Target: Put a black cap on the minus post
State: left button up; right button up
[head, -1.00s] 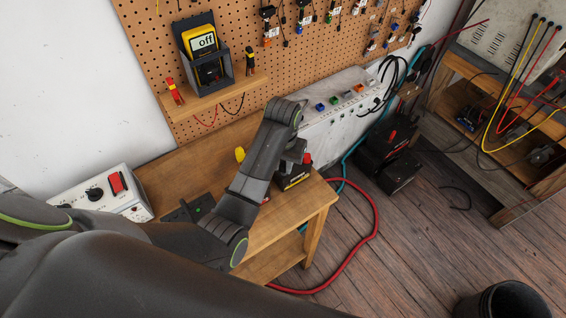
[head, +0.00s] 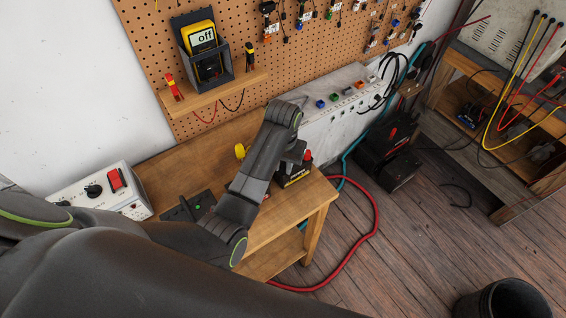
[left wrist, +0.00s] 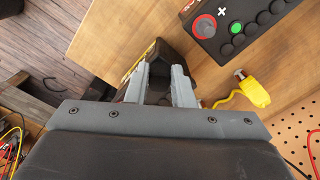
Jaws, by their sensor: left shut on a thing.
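My left gripper (left wrist: 159,70) is shut on a dark thing (left wrist: 157,90), which looks like the black cap; its shape is mostly hidden between the fingers. The gripper is over a black box with a yellow label (head: 293,178), near the bench's end. In the left wrist view, a black battery-like case (left wrist: 256,26) with several round caps lies apart from the gripper. It bears a white plus sign, a red round post (left wrist: 205,27) and a green button. Its other end is out of that view, and I cannot see the minus post. The right gripper is not in view.
A yellow piece (left wrist: 255,92) lies on the wooden bench (head: 170,165). A white box with a red switch (head: 108,190) stands at the bench's left. A pegboard (head: 300,60) with a multimeter (head: 201,40) rises behind. A red hose (head: 372,215) runs over the floor.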

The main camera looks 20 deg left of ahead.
pick_arm(q)
jog(key=shift+f, duration=0.1)
jog(key=o, duration=0.8)
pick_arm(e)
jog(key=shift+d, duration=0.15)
